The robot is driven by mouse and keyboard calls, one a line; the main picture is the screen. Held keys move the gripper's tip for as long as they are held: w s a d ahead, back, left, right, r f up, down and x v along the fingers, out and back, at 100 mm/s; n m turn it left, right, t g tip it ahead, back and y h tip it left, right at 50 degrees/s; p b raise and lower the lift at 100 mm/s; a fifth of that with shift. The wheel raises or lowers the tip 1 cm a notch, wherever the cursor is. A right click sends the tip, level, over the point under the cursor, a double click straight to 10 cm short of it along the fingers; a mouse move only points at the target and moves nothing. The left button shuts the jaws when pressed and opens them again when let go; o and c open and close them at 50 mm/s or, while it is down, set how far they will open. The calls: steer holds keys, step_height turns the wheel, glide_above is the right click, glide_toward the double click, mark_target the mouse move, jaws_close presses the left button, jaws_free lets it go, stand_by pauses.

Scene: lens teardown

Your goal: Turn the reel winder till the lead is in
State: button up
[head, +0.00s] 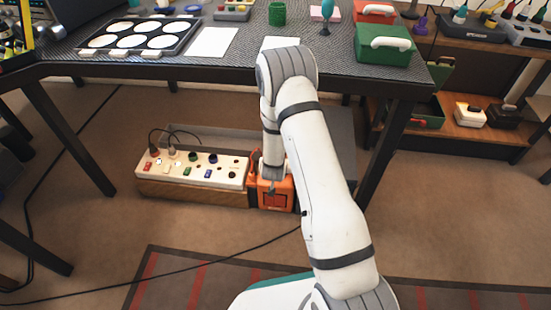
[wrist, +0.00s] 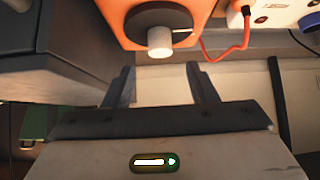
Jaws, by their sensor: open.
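The reel winder is an orange box (head: 284,185) under the table, beside the right end of a white panel with sockets and switches. In the wrist view the orange housing (wrist: 190,25) carries a dark round disc (wrist: 183,17) with a pale cylindrical knob (wrist: 159,42). A red lead (wrist: 232,50) curves from the housing towards the white panel (wrist: 286,12). My gripper (wrist: 160,78) is open and empty, with its two fingers apart and the knob just beyond the gap between them. In the head view my arm hides part of the orange box.
The dark worktable (head: 342,73) stands above, with its leg (head: 383,150) right of my arm. The socket panel (head: 195,170) sits on a wooden base left of the winder. A black cable (head: 200,268) crosses the floor. Shelves with boxes stand at the right.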

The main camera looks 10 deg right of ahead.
steer(key=b+x, duration=0.3)
steer(key=x, duration=0.3)
steer(key=shift+f, duration=0.2)
steer(key=shift+w+d+f, duration=0.15)
steer(key=shift+w+f, duration=0.2)
steer(key=shift+w, duration=0.15)
steer(key=shift+c, duration=0.5)
steer(key=c, duration=0.9)
steer(key=shift+r, duration=0.1)
